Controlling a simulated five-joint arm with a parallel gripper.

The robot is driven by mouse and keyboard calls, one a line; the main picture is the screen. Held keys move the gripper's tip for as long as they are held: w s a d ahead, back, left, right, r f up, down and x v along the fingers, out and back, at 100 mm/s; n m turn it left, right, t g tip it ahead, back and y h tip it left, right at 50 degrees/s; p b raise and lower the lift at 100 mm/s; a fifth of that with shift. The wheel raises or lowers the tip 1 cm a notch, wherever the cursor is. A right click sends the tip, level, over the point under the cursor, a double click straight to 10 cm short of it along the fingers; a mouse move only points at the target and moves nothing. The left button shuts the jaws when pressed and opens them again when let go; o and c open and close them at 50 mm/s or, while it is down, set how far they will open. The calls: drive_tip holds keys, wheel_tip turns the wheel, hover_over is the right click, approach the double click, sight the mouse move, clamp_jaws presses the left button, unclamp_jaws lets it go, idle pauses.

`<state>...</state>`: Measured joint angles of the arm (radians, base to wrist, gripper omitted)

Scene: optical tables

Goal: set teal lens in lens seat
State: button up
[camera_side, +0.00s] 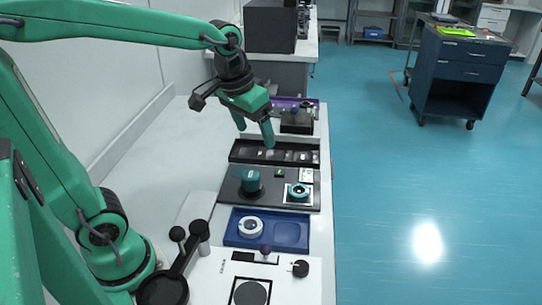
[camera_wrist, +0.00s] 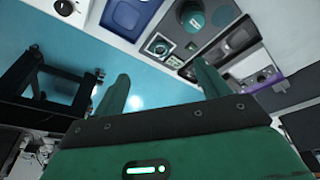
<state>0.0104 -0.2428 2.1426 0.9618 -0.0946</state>
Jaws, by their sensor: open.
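A short teal cylinder (camera_side: 251,180) stands upright on a dark plate (camera_side: 229,199); it also shows at the top of the wrist view (camera_wrist: 193,17). To its right on that plate, a teal-rimmed ring with a dark centre (camera_side: 298,191) lies on a white square, which looks like the lens seat; it also shows in the wrist view (camera_wrist: 158,46). I cannot tell whether the ring is the teal lens or part of the seat. My gripper (camera_side: 254,134) is open and empty, in the air beyond the dark plate, apart from both; its fingers show in the wrist view (camera_wrist: 163,76).
A blue tray (camera_side: 290,234) with a white ring (camera_side: 250,227) lies in front of the dark plate. A black compartment tray (camera_side: 236,152) and a purple tray (camera_side: 312,105) lie behind it. A white panel with a black knob (camera_side: 300,268) is nearest.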

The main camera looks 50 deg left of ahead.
drive_tip(key=s+m+t, duration=0.1)
drive_tip(key=s+t, duration=0.1)
drive_tip(key=s, duration=0.9)
drive_tip(key=shift+a, duration=0.15)
